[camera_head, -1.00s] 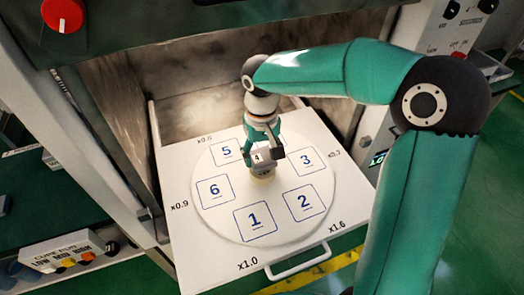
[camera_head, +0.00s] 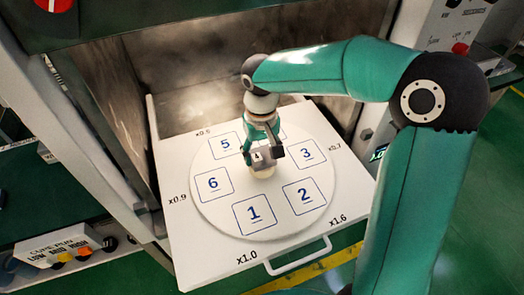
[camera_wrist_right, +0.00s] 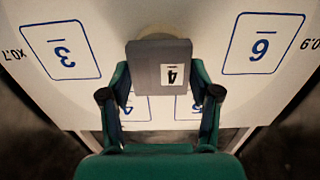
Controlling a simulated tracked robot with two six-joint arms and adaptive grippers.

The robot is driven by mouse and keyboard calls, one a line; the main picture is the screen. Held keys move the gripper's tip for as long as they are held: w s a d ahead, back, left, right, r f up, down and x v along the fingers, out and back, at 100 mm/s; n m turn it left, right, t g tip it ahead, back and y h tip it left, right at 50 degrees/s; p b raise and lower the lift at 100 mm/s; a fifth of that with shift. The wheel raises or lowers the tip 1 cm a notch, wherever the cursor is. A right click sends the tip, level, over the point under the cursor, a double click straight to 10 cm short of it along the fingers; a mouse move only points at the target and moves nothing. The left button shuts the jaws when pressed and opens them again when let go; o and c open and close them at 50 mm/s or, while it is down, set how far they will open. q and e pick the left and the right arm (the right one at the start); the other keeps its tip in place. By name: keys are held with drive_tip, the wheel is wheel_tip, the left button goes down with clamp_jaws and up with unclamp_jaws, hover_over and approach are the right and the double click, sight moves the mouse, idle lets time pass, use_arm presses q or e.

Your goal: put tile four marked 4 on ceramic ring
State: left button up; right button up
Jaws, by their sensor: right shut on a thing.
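Tile four, a grey block with a white label marked 4 (camera_head: 258,156), is held by my right gripper (camera_head: 263,152) above the middle of the round white turntable (camera_head: 225,215). In the right wrist view the tile (camera_wrist_right: 158,68) sits between the two fingers of the gripper (camera_wrist_right: 160,95), its label facing the camera. A small cream-coloured round piece (camera_head: 263,173), which looks like the ceramic ring, lies under the tile at the turntable's centre. The tile partly hides it, and I cannot tell whether the two touch. My left gripper is not in view.
The turntable has numbered squares, among them 1 (camera_head: 254,214) and 3 (camera_head: 307,153). It lies on a white pulled-out tray (camera_head: 190,255) with a front handle (camera_head: 300,256). The metal oven cavity (camera_head: 200,75) stands behind, with side walls close by.

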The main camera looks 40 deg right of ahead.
drive_tip(key=shift+f, duration=0.2)
idle(0.5)
drive_tip(key=o, duration=1.5)
drive_tip(key=shift+r, duration=0.1)
drive_tip(key=shift+r+p, duration=2.7)
drive_tip(key=shift+r, duration=0.75)
